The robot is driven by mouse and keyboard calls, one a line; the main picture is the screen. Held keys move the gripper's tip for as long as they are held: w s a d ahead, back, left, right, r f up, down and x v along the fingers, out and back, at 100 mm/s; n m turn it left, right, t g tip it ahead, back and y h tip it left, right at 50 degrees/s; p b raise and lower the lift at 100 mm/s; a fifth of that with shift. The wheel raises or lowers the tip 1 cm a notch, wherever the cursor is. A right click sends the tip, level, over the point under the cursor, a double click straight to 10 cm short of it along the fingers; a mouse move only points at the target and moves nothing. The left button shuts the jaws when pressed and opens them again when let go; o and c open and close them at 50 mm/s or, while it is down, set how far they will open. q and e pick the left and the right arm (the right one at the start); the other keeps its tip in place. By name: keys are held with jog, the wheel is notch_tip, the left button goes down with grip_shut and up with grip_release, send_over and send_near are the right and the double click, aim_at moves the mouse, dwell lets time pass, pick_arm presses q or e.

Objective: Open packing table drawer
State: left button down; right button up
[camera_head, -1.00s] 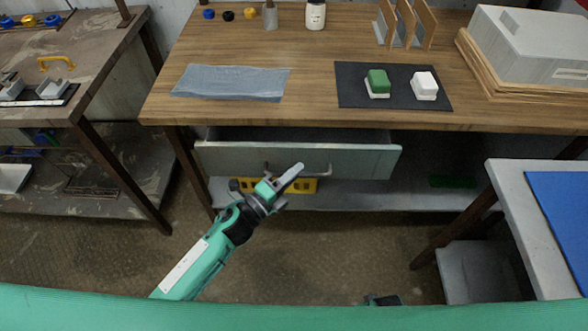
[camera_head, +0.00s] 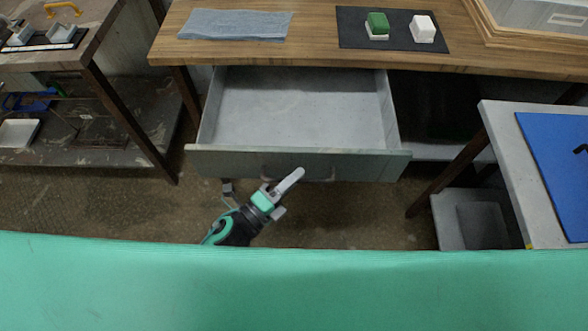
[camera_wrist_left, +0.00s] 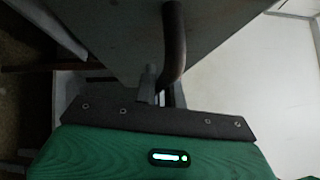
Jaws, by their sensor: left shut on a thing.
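The packing table (camera_head: 330,53) has a wooden top. Its grey drawer (camera_head: 300,110) is pulled far out and its inside looks empty. The drawer front (camera_head: 230,162) carries a bar handle (camera_head: 331,174). My left gripper (camera_head: 282,188) is at the drawer front, shut on the handle; a finger hides part of the bar in the head view. In the left wrist view the curved dark handle (camera_wrist_left: 174,45) runs down between the fingertips (camera_wrist_left: 160,88). My right gripper is not in view.
A side table with a blue mat (camera_head: 560,165) stands at the right. A cluttered bench (camera_head: 70,60) stands at the left.

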pick_arm(q)
jog(key=c, duration=1.8)
grip_release()
jog(key=shift+o, duration=0.2)
jog(key=shift+a, duration=0.1)
jog(key=shift+s+a+f, duration=0.1)
jog(key=shift+s+a, duration=0.1)
jog(key=shift+s, duration=0.05)
jog(key=b+v, duration=0.2)
jog(key=v, duration=1.1)
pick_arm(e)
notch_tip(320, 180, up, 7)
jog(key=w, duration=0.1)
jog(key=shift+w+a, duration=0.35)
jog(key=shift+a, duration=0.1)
